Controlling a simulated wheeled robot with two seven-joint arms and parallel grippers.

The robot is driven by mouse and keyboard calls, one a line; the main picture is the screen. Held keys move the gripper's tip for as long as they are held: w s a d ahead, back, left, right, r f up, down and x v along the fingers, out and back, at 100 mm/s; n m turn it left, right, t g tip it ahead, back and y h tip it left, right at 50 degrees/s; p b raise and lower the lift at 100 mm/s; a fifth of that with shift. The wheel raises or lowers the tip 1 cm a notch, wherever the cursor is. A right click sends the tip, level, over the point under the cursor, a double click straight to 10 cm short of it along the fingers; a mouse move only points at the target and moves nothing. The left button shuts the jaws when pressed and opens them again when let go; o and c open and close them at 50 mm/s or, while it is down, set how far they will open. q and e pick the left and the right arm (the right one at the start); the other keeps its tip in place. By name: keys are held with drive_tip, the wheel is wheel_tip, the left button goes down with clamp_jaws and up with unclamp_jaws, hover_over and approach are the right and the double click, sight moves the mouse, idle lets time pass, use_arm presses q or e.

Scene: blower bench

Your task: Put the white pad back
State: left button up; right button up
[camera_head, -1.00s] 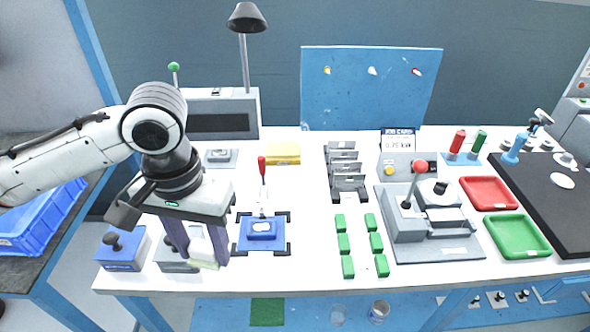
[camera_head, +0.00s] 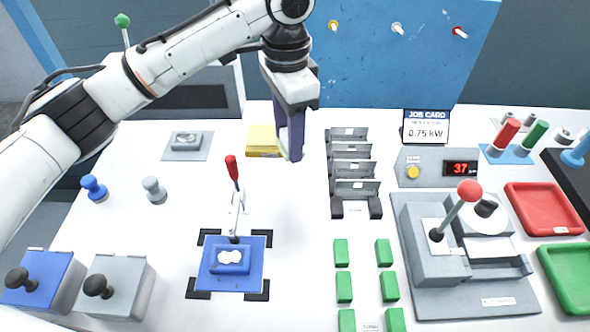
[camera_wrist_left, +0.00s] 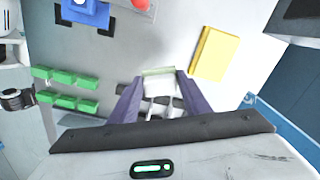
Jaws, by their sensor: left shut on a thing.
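My left gripper (camera_head: 291,154) has purple fingers and hangs over the back middle of the bench, between the yellow block and the grey slotted rack. In the left wrist view its fingers (camera_wrist_left: 158,88) are shut on the white pad (camera_wrist_left: 160,84), a small pale piece with a greenish-white far edge. The fingers hide much of the pad in the head view. The yellow block (camera_head: 263,142) lies just left of the gripper and also shows in the left wrist view (camera_wrist_left: 213,53). My right gripper is not in view.
The slotted rack (camera_head: 352,172) stands close on the right. A blue fixture (camera_head: 232,263) with a red-handled clamp (camera_head: 232,168) is in front. Several green blocks (camera_head: 343,287) and a grey lever press (camera_head: 460,250) lie to the right. White bench is clear between fixture and rack.

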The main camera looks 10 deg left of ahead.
sight(290, 183)
use_arm(q)
wheel_tip(290, 183, down, 10)
drive_tip(key=shift+s+r, duration=0.1)
drive_tip(key=shift+r, duration=0.1)
drive_tip(key=shift+f, duration=0.15)
drive_tip(key=o, duration=0.9)
drive_tip(key=shift+o, duration=0.2)
wheel_tip(290, 183, up, 12)
drive_tip(key=shift+r, duration=0.15)
